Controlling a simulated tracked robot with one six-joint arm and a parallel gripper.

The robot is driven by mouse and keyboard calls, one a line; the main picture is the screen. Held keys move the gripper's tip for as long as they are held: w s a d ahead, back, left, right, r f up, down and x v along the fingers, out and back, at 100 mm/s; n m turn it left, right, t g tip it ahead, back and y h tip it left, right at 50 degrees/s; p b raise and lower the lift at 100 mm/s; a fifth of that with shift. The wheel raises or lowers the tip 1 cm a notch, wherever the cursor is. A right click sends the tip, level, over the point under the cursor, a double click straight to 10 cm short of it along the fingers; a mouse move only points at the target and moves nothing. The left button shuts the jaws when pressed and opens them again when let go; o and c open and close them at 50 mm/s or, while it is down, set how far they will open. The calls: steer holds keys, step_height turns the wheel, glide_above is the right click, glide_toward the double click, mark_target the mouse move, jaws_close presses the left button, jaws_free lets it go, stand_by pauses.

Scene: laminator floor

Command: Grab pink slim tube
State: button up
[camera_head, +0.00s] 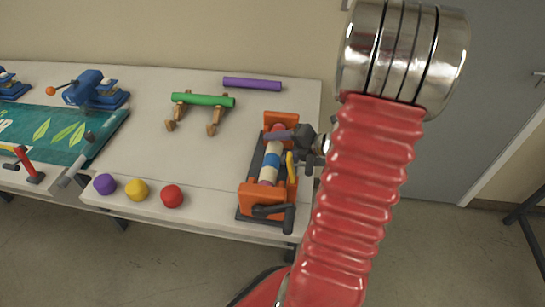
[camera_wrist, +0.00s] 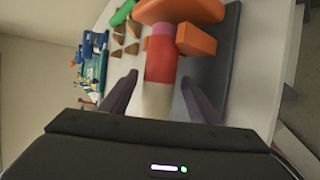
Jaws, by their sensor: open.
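A slim tube (camera_head: 273,160) lies in an orange holder (camera_head: 281,117) on the table, banded in pink, red, white and blue. Its pink part shows at its ends; no separate all-pink tube can be made out. In the wrist view the tube (camera_wrist: 158,70) runs away from me, with a pink far end under the orange holder (camera_wrist: 195,40). My gripper (camera_wrist: 160,95) is open, its dark fingers on either side of the tube with gaps. In the head view my gripper (camera_head: 292,138) is over the holder; whether it touches the tube cannot be told.
Purple (camera_head: 105,184), yellow (camera_head: 136,190) and red balls (camera_head: 172,196) sit near the front edge. A blue machine (camera_head: 92,90) and green mat (camera_head: 60,135) stand left. The table's middle is clear.

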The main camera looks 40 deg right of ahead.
steer(key=shift+c, duration=0.4)
steer(key=c, duration=1.2)
step_height(320, 180, up, 18)
steer(key=shift+r, duration=0.1)
stand_by(0.5)
